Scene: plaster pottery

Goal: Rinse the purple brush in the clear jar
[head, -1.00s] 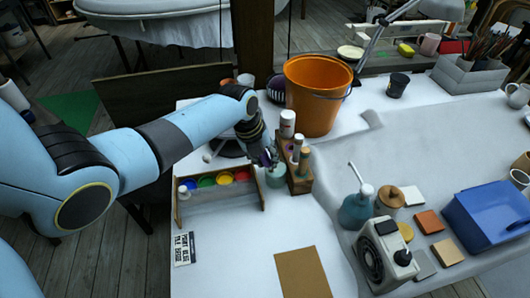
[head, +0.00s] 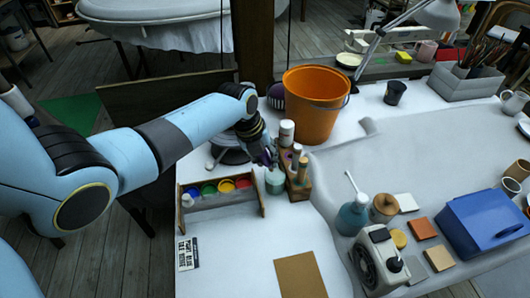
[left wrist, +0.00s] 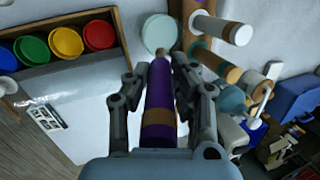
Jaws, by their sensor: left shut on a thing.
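My left gripper (head: 268,157) is shut on the purple brush, above and against the view of the clear jar (head: 275,181). In the left wrist view the purple brush (left wrist: 160,92) lies between the two fingers (left wrist: 157,85), its handle purple with a tan band. Its far end points at the jar, which shows there as a pale greenish round (left wrist: 158,32). The end overlaps the jar's near rim in the picture; I cannot tell whether the bristles are inside it. My right gripper is not in view.
A wooden rack (head: 298,183) with upright tools stands close right of the jar. A paint tray (head: 219,190) with several coloured cups is close left. An orange bucket (head: 316,108) stands behind. The table in front is clear around a brown sheet (head: 301,275).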

